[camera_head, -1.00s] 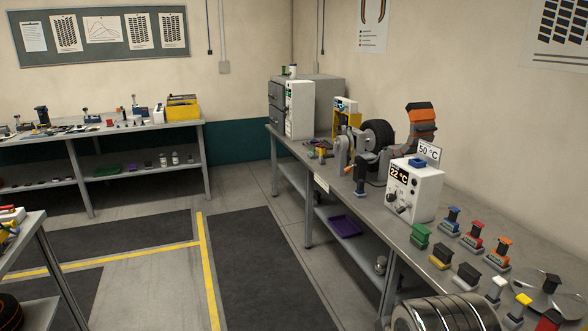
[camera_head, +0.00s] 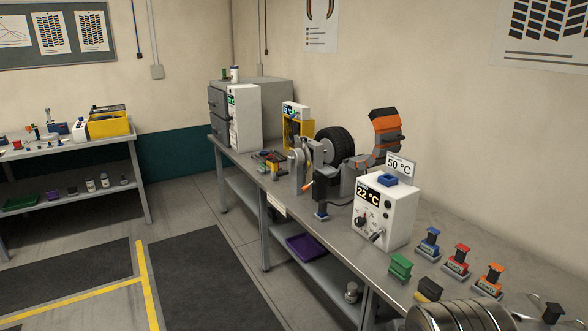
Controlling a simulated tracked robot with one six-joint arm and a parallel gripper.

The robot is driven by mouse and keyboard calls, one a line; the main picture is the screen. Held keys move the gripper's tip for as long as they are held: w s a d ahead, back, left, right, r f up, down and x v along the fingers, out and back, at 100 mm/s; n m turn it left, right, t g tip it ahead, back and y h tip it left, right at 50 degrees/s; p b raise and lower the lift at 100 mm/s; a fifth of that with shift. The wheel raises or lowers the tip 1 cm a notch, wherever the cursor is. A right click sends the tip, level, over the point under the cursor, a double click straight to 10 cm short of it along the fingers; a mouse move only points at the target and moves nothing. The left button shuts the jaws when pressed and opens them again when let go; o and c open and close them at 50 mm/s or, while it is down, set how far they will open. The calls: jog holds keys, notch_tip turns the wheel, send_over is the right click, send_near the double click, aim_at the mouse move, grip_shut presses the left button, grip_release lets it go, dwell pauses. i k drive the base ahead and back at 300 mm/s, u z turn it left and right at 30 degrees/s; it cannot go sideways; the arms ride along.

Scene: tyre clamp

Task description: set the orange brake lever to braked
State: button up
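The tyre clamp (camera_head: 302,167) stands on the right-hand workbench, a grey metal fixture with a black tyre (camera_head: 336,144) behind it. A small orange lever-like part (camera_head: 307,186) shows low on the clamp's front. I take it for the brake lever, but it is too small to tell its setting. A larger orange and grey jointed piece (camera_head: 386,122) rises behind the white control box.
The white box (camera_head: 384,213) reading 22 °C and a 50 °C sign (camera_head: 401,168) stand right of the clamp. Several coloured stamp-like blocks line the bench nearer me, including a green one (camera_head: 400,267). Dark floor mats and open floor lie left of the bench (camera_head: 340,232).

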aim_at(306, 186)
jog(key=u, duration=0.4)
jog(key=i, duration=1.1)
jog(key=u, duration=0.45)
jog(key=i, duration=1.6)
jog(key=z, duration=0.55)
